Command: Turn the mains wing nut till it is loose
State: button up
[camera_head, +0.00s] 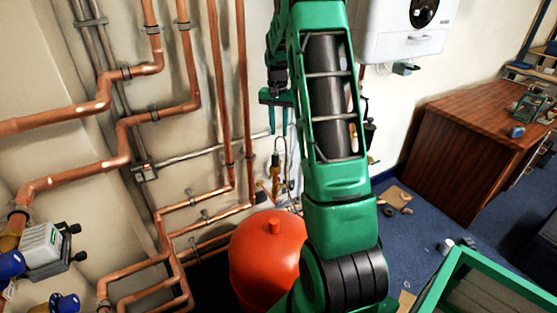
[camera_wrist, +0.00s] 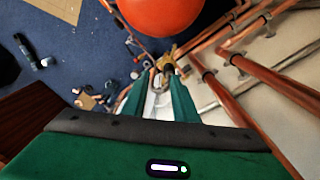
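My gripper (camera_head: 278,128) hangs near the wall in the head view, above a brass fitting (camera_head: 275,172) on the pipework. In the wrist view, the two green fingers of my gripper (camera_wrist: 161,84) stand apart with a gap between them. The brass fitting (camera_wrist: 166,62) shows just past the fingertips, roughly in line with the gap. It looks apart from the fingers, but the distance is hard to judge. I cannot clearly pick out the mains wing nut in either view; it is too small or partly hidden around this fitting.
A red vessel (camera_head: 268,252) stands beside the fitting, close to my arm. Copper pipes (camera_head: 190,120) cover the wall at left. A white boiler (camera_head: 400,32) hangs at upper right. A wooden cabinet (camera_head: 470,150) stands at right. Loose items lie on the blue carpet (camera_head: 420,225).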

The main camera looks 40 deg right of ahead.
jog(key=m, duration=0.2)
send_over(280, 161)
notch_tip(280, 161, down, 10)
jog(key=r, duration=0.1)
notch_tip(280, 161, down, 11)
jog(key=shift+w+d+f, duration=0.1)
jog(key=shift+w, duration=0.05)
grip_shut()
jog(key=shift+w+n, duration=0.1)
jog(key=shift+n, duration=0.2)
dwell(0.8)
